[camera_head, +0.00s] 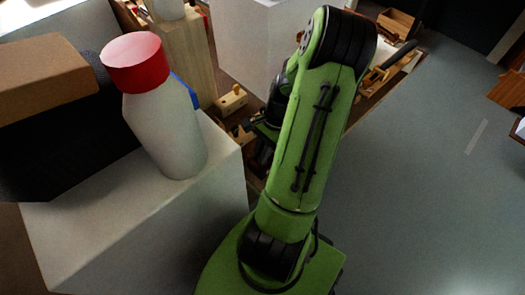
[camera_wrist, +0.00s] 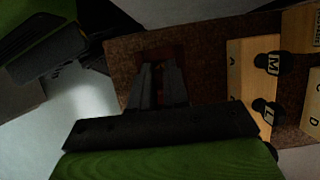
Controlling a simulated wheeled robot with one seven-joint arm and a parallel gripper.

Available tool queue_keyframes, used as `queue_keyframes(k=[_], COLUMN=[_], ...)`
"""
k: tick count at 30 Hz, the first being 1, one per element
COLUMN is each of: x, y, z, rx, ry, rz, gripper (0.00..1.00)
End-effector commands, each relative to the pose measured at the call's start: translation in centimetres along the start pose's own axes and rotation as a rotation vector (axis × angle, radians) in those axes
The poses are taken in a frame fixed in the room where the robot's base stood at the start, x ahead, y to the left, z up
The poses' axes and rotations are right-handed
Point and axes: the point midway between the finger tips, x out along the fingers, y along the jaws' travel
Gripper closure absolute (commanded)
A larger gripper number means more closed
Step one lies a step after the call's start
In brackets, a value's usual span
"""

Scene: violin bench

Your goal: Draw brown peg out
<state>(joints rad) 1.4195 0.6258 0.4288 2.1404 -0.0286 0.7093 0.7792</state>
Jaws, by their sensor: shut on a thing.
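In the wrist view my gripper (camera_wrist: 160,72) points away from the camera over a brown surface. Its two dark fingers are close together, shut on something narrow. A dark reddish-brown patch (camera_wrist: 165,52) shows at the fingertips; I take this to be the brown peg, but its outline is mostly hidden by the fingers and shadow. I cannot tell how far it sits in anything. In the head view my gripper (camera_head: 263,126) is low behind my green arm, beside a small pale wooden block (camera_head: 232,100), and its fingertips are hard to make out.
Pale wooden blocks lettered A (camera_wrist: 237,80) and C, D (camera_wrist: 313,105) lie right of my gripper, with black pieces marked M (camera_wrist: 268,63) and L (camera_wrist: 266,108). A white bottle with a red cap (camera_head: 165,120) stands on a white box (camera_head: 150,225) left of my arm.

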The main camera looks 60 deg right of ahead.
Motion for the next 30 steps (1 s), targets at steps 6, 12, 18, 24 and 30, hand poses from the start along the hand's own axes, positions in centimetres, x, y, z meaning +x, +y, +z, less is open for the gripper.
queue_keyframes(k=[6, 12, 18, 24, 30], x=[0.0, 0.0, -0.1, -0.34, -0.56], y=[0.0, 0.0, 0.0, 0.01, 0.0], z=[0.0, 0.0, 0.04, 0.14, 0.24], rx=[0.0, 0.0, 0.0, 0.0, 0.0], ry=[0.0, 0.0, 0.0, 0.0, 0.0], rz=[0.0, 0.0, 0.0, 0.0, 0.0], gripper=[1.0, 1.0, 1.0, 1.0, 1.0])
